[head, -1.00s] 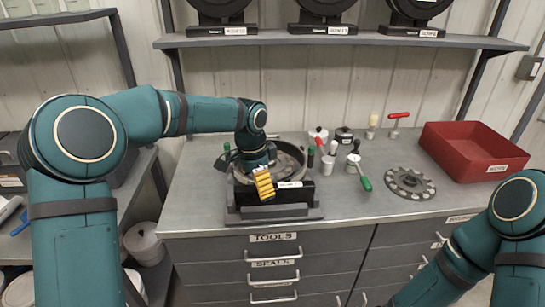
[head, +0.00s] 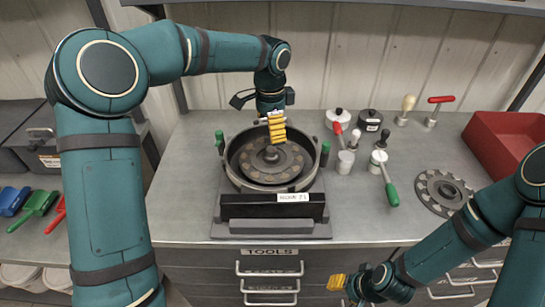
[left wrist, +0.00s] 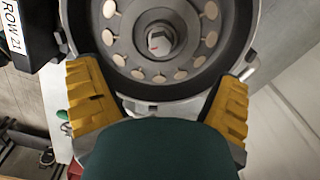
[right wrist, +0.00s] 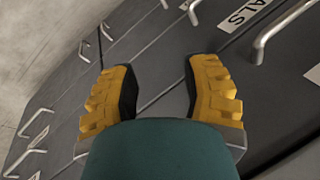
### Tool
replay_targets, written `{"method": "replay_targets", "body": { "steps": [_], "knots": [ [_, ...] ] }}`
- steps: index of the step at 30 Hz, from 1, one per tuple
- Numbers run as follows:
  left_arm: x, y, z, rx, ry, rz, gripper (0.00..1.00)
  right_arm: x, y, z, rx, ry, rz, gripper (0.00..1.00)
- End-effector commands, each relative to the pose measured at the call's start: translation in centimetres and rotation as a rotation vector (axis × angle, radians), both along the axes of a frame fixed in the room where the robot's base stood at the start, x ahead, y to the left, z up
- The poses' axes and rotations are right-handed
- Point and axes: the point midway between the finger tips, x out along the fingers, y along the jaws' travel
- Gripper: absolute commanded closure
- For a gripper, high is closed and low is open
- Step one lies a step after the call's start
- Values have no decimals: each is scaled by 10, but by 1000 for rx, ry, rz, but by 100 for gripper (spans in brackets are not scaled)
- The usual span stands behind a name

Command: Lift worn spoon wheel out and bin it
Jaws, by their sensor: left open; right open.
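The seed meter (head: 228,184) stands open on the bench, facing up. A grey spoon wheel (head: 247,163) with pale round spots around its ring sits inside it. A hub with a central nut (left wrist: 155,40) shows at the wheel's middle in the left wrist view. My left gripper (head: 277,127) is open and empty above the far part of the meter; its fingers spread across the wheel's near side in the left wrist view. My right gripper (head: 338,283) is open and empty in front of the drawers. A red bin (head: 508,145) stands at the bench's right.
A second slotted wheel (head: 430,186) lies flat on the bench at right. Between it and the meter are a green-handled tool (head: 390,190), a red-handled tool (head: 339,132) and small pots (head: 369,120). A red T-handle (head: 440,100) stands behind. The bench left of the meter is clear.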

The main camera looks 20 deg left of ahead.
Motion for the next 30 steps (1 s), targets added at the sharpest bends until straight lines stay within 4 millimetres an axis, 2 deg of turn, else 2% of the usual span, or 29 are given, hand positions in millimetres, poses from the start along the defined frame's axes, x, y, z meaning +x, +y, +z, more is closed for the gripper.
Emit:
{"method": "replay_targets", "body": {
  "steps": [1, 6, 14, 24, 30],
  "knots": [
    [-1, 0, -13, 0, 5, 0, 8, -1, 0, -4, 0, 2, 2, 53],
    [0, 0, -38, 0, 2, 0, 8, -2, 0, -8, 1, 5, 4, 53],
    [0, 0, -51, -1, 1, 1, 8, -3, 1, -10, 2, 7, 6, 53],
    [0, -2, -95, -1, 3, 1, 8, -5, 1, -21, 3, 11, 10, 53],
    [0, -2, -98, 0, 0, 0, 8, -5, 1, -21, 3, 11, 10, 53]
  ]
}}
